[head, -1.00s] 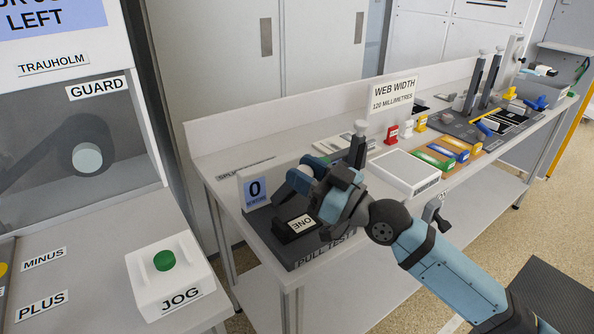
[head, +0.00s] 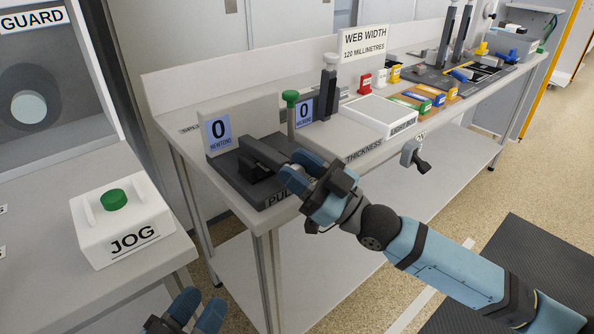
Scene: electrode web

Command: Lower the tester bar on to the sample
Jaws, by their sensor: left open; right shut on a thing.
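The pull tester has a dark base (head: 238,181) on the near left end of the bench, with a "0 NEWTONS" display (head: 218,132) behind it. A dark bar (head: 262,152) slants across above a black block (head: 254,172) on that base. I cannot tell whether bar and block touch. My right gripper (head: 304,172) is shut on the bar's right end at the base's right edge; its fingers hide that end. I cannot make out a separate sample. My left gripper (head: 192,312) is open and empty at the bottom, below the jog box.
A green-knobbed post (head: 291,110) and a "0 MICRONS" display (head: 304,111) stand behind the tester. The white light box (head: 380,116) and coloured blocks (head: 425,101) lie further right. The white jog box (head: 120,220) sits on the left surface.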

